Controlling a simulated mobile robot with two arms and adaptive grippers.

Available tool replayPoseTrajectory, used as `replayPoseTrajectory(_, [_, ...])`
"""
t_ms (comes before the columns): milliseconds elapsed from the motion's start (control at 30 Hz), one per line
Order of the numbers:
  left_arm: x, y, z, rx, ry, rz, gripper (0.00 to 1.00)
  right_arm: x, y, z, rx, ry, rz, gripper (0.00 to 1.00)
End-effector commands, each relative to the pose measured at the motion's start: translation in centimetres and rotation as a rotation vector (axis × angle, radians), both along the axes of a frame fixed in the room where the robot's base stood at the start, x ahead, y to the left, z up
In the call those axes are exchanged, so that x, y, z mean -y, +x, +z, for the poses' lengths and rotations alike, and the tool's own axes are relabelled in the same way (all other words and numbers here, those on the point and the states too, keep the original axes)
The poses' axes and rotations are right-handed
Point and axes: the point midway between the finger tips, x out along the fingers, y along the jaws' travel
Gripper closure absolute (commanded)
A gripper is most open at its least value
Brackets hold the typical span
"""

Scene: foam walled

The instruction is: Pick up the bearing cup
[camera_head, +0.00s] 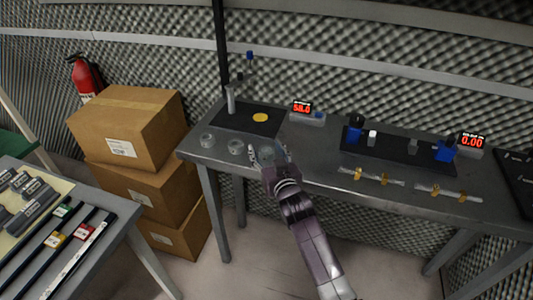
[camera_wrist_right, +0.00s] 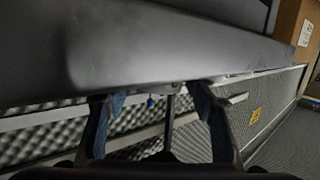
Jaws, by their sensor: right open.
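Small grey round cups stand along the front left edge of the grey table: one cup (camera_head: 207,140) at the left and another cup (camera_head: 236,146) beside it. I cannot tell which is the bearing cup. My right gripper (camera_head: 268,152) is open at the table's front edge, just right of the second cup. A greyish round shape shows between its fingers, perhaps another cup, partly hidden. In the right wrist view the two fingers (camera_wrist_right: 158,105) are spread, with no cup clearly visible between them. My left gripper is not in view.
The table (camera_head: 325,180) also holds a black mat (camera_head: 240,121) with a yellow disc (camera_head: 260,117), a red display (camera_head: 302,107), and a dark tray (camera_head: 390,151) with blue-topped devices. Cardboard boxes (camera_head: 135,120) stand left. A second table (camera_head: 125,215) is at the lower left.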

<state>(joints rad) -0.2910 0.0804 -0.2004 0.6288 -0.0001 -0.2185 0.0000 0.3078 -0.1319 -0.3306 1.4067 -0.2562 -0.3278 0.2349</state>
Motion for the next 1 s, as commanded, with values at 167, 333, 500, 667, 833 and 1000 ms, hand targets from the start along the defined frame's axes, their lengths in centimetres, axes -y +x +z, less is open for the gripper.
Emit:
replayPoseTrajectory(167, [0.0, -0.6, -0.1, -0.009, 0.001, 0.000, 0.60, 0.0, 0.0, 0.0, 0.000, 0.000, 0.000, 0.63])
replayPoseTrajectory(333, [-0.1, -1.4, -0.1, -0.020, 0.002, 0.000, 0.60, 0.0, 0.0, 0.0, -0.001, 0.000, 0.000, 0.81])
replayPoseTrajectory(500, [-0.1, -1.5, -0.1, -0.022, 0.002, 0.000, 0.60, 0.0, 0.0, 0.1, 0.001, 0.000, 0.000, 0.97])
replayPoseTrajectory(667, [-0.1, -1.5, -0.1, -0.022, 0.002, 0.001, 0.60, 0.0, 0.0, 0.1, 0.001, 0.000, 0.000, 0.97])
replayPoseTrajectory(833, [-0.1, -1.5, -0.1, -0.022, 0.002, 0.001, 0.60, 0.0, 0.0, 0.6, 0.002, 0.001, 0.000, 0.97])
replayPoseTrajectory(1000, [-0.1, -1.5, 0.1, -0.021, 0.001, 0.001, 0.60, 0.0, 0.0, 2.7, 0.006, 0.002, 0.000, 0.97])
